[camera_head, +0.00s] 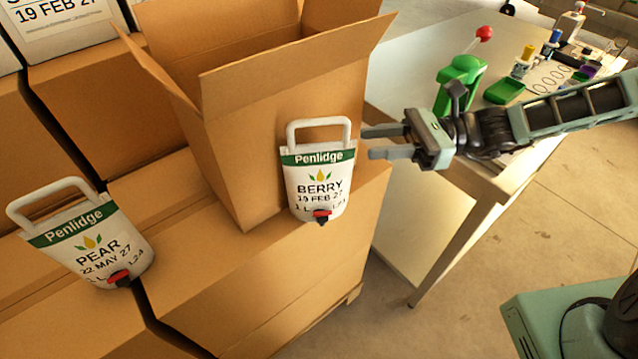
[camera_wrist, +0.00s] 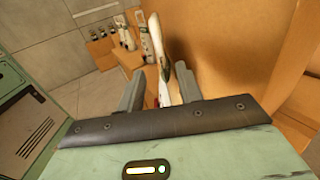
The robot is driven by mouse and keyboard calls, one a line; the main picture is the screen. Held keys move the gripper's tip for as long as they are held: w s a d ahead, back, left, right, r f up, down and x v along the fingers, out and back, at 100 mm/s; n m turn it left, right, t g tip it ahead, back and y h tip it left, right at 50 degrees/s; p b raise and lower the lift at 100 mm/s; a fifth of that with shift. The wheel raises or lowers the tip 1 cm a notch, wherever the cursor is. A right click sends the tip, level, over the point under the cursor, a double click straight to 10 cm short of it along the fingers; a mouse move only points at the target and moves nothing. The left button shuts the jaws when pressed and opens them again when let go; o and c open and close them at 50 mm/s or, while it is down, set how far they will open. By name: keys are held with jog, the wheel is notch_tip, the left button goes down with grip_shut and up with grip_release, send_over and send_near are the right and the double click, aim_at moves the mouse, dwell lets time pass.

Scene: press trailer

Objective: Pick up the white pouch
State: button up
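A white pouch marked BERRY (camera_head: 318,178) stands on a cardboard box, with a white loop handle on top, a green band and a red tap at the bottom. A second white pouch, marked PEAR (camera_head: 78,238), stands on the boxes at the left. My gripper (camera_head: 368,143) is open and points left, its fingertips just right of the BERRY pouch's handle. In the wrist view, a white pouch (camera_wrist: 165,90) shows edge-on beyond and between the open fingers. I see no grip on it, and its lower part is hidden by my gripper.
An open cardboard box (camera_head: 235,150) stands close behind the BERRY pouch. Stacked boxes fill the left. A white table (camera_head: 412,85) at the right holds a green dispenser with a red knob (camera_head: 462,72), a green tray (camera_head: 504,91) and bottles.

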aim_at(328, 142)
jog(key=a+p, duration=0.2)
jog(key=a, duration=0.7)
jog(key=shift+s, duration=0.15)
jog(key=shift+f, duration=0.1)
grip_shut()
dwell(1.1)
